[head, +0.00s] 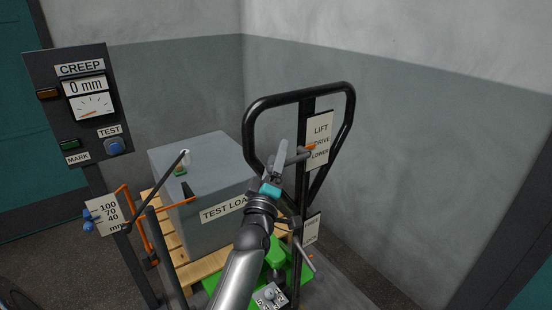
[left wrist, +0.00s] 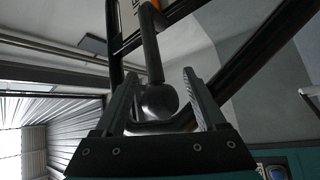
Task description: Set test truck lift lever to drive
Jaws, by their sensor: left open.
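The test truck's black loop handle (head: 349,110) stands upright at the middle of the head view. A white plate (head: 322,128) on it reads LIFT, DRIVE, LOWER from top to bottom. A small orange pointer (head: 310,147) lies by the plate's left edge, about at the DRIVE word; its exact setting is hard to tell. My left gripper (head: 291,152) is open in front of the plate. In the left wrist view, the lever's dark ball knob (left wrist: 160,101) and rod sit between the open fingers (left wrist: 165,90), with gaps at both sides. My right gripper is out of view.
A grey TEST LOAD box (head: 195,150) on a wooden pallet (head: 205,267) stands behind and left of the handle. A CREEP gauge panel (head: 83,105) reading 0 mm stands at the left. A second plate (head: 312,229) is lower on the handle. Grey walls close the back.

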